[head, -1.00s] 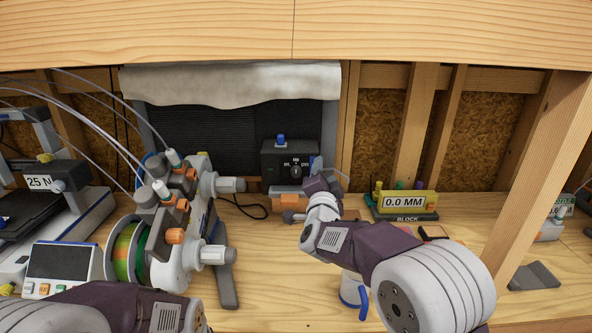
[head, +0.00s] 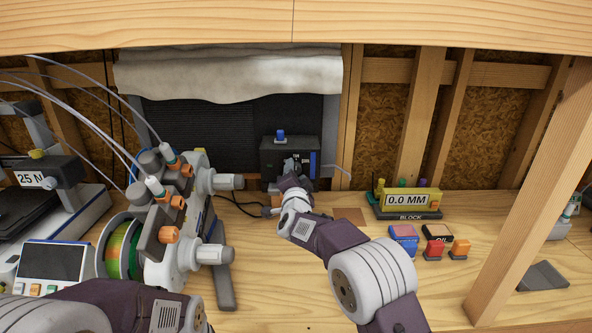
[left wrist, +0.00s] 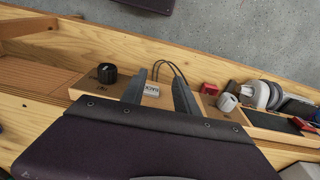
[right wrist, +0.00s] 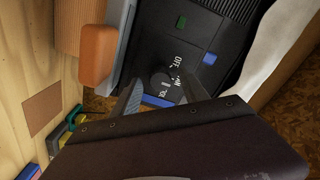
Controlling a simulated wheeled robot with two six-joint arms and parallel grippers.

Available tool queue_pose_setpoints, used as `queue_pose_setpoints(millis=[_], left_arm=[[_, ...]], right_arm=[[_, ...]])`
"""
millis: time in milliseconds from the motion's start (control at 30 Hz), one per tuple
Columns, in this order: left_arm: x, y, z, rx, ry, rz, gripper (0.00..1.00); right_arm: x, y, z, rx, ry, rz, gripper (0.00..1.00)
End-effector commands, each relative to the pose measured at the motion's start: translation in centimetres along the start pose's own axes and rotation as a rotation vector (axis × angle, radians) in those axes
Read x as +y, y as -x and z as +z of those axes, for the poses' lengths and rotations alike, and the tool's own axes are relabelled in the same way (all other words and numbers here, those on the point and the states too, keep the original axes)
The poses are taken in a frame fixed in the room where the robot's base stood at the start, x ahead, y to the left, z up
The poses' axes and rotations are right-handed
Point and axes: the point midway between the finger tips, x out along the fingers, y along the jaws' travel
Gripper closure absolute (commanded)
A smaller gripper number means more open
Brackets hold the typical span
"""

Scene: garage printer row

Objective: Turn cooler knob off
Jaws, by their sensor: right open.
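The cooler is a black box (head: 270,157) with a blue button on top, standing at the back of the bench below the dark panel. In the right wrist view its black front (right wrist: 205,25) carries white lettering, including OFF, and a dark round knob (right wrist: 160,80). My right gripper (head: 291,168) is in front of the box and hides most of the knob in the head view. In the right wrist view its open fingers (right wrist: 158,93) stand on either side of the knob; contact cannot be told. My left gripper (left wrist: 160,88) is open and empty, above a tray away from the cooler.
A spool machine (head: 170,225) stands left of my right arm. A wooden post (head: 520,210) stands at the right. An overhead beam (head: 400,25) crosses the top.

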Motion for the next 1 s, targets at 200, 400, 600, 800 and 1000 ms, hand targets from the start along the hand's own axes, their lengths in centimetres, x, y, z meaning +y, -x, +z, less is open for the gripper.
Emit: queue_pose_setpoints(millis=[200,400,600,800,1000], left_arm=[[0.0,0.3,0.0,0.0,0.0,0.0,0.64],[0.0,0.2,0.0,0.0,0.0,0.0,0.64],[0.0,0.2,0.0,0.0,0.0,0.0,0.64],[0.0,0.4,-0.1,0.0,0.0,0.0,0.64],[0.0,1.4,-0.1,0.0,0.0,0.0,0.64]], right_arm=[[0.0,-1.0,0.0,-0.001,0.0,-0.001,0.48],[0.0,-1.0,0.0,-0.001,0.0,-0.001,0.56],[0.0,-1.0,0.0,0.0,0.0,-0.001,1.0],[0.0,-1.0,0.0,0.0,0.014,0.0,1.0],[-0.2,-1.0,-0.1,0.0,0.092,0.0,1.0]])
